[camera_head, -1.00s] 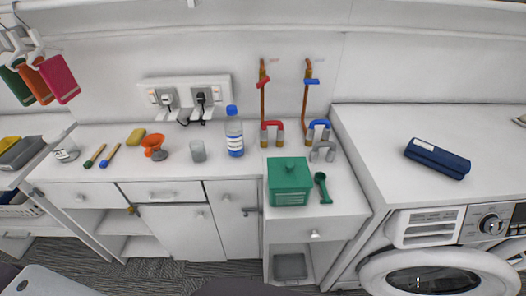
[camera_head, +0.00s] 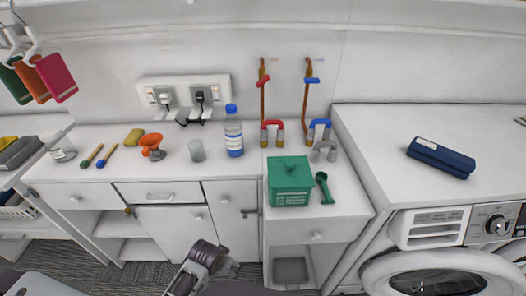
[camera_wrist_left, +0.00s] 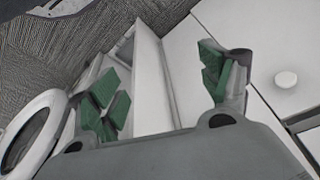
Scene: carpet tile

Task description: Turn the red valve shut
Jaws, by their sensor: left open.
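The red valve handle (camera_head: 263,80) sits on an upright copper pipe (camera_head: 262,102) against the back wall, above the counter. A matching blue valve handle (camera_head: 312,80) is on a second pipe to its right. My left gripper (camera_head: 228,267) is low in front of the cabinets in the head view, well below and apart from the red valve. In the left wrist view my left gripper (camera_wrist_left: 163,90) is open, with green finger pads apart and nothing between them. The valve is not in the wrist view. My right gripper is not in view.
A washing machine (camera_head: 430,262) is at right.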

